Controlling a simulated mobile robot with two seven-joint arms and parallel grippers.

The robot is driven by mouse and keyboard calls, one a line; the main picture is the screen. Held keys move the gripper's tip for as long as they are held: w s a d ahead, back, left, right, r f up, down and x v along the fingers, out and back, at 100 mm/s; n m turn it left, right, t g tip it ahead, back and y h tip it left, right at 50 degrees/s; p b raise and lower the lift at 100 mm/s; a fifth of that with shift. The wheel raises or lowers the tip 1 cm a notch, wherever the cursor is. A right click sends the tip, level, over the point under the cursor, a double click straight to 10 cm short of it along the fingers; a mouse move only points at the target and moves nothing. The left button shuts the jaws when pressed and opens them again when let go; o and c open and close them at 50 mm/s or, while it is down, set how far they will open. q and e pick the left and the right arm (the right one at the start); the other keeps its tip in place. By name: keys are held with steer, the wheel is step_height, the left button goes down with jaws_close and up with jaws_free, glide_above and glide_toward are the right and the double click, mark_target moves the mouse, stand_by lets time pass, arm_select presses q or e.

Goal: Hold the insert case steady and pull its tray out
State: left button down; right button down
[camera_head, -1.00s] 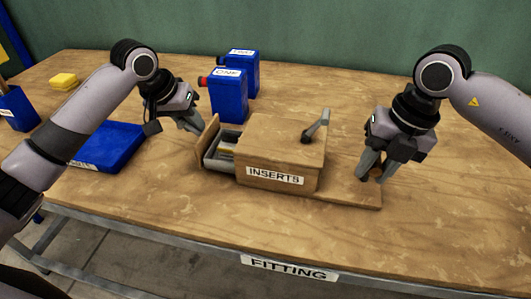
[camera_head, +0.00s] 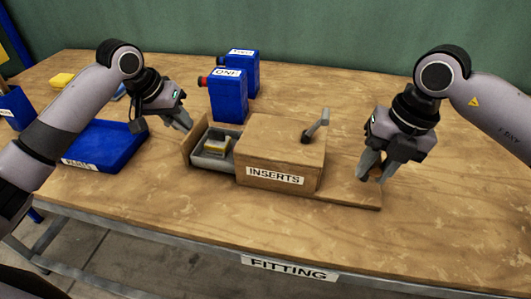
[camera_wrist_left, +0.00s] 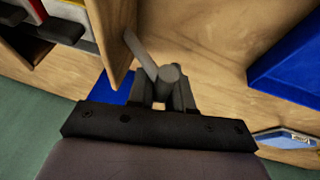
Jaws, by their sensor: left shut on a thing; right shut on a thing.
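The wooden insert case (camera_head: 280,143), labelled INSERTS, sits on the table with a grey lever on top. Its grey tray (camera_head: 212,162) stands partly out to the left, with a yellowish item and grey items in it. The tray's wooden front board (camera_head: 190,149) also shows in the left wrist view (camera_wrist_left: 115,40). My left gripper (camera_head: 186,125) is shut on the grey tray handle (camera_wrist_left: 168,74) at that board. My right gripper (camera_head: 372,177) is shut on a small brown peg (camera_head: 377,174) at the right end of the case's base board; its fingers partly hide the peg.
A blue bin (camera_head: 105,143) lies left of the tray with some free tabletop between. Blue boxes marked ONE (camera_head: 228,100) and TWO (camera_head: 250,75) stand behind the case. A yellow block (camera_head: 62,80) is at the back left. The table's front strip is clear.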

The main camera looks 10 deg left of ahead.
arm_select(q)
steer(key=shift+a, duration=1.45)
arm_select(e)
steer(key=shift+d, duration=0.15)
arm_select(q)
steer(key=c, duration=0.9)
jaws_free()
steer(key=shift+c, duration=0.2)
steer(key=v, duration=1.2)
arm_select(e)
steer(key=c, duration=0.8)
jaws_free()
steer(key=shift+o, duration=0.2)
